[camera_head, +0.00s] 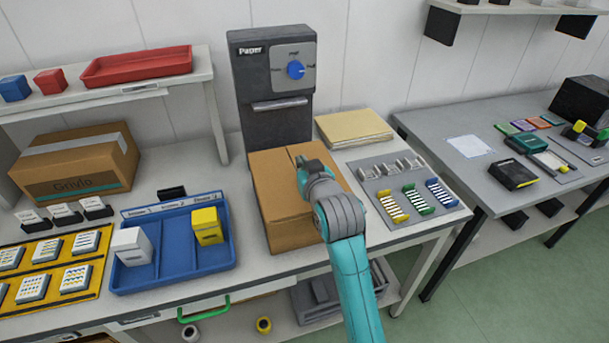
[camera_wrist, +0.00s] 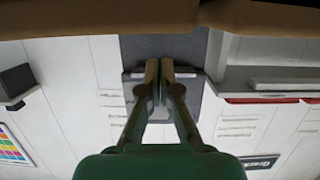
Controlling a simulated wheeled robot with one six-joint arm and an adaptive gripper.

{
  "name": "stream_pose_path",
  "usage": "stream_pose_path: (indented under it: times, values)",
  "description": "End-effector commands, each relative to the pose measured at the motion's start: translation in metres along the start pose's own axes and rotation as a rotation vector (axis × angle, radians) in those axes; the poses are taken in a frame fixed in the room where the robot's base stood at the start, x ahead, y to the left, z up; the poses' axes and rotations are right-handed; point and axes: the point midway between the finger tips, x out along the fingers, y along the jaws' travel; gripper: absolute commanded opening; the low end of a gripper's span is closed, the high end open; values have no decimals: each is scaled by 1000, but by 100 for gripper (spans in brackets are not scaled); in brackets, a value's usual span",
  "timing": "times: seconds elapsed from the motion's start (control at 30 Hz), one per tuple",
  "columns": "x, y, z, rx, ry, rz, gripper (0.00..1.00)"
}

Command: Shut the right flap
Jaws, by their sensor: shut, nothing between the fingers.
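The brown cardboard box (camera_head: 290,236) stands on the white bench in front of the grey paper dispenser. Its left flap (camera_head: 268,180) lies about level across the top. The right flap (camera_head: 326,160) also looks roughly level beside the seam, but my arm covers much of it and I cannot tell if it lies fully flat. In the wrist view, upside down, brown cardboard (camera_wrist: 100,18) runs along the top edge with a break in it. My gripper (camera_wrist: 165,68) is shut and empty, close to the cardboard. In the head view my wrist hides the fingers, over the box top.
The grey dispenser (camera_head: 268,120) with a blue knob rises right behind the box. A blue tray (camera_head: 168,280) with a white and a yellow box is at left. A grey mat (camera_head: 410,172) with coloured strips and a folder stack (camera_head: 353,128) are at right.

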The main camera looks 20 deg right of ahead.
Motion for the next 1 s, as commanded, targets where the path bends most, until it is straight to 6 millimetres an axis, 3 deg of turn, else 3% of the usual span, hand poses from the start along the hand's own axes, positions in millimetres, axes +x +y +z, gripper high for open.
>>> stream_pose_path:
  times: [0.6,0.87,1.0]
  values:
    - [-90,0,-3,0,1,-1,0]
    - [-100,1,-2,0,-1,0,0]
    - [-103,1,11,0,-4,-1,0]
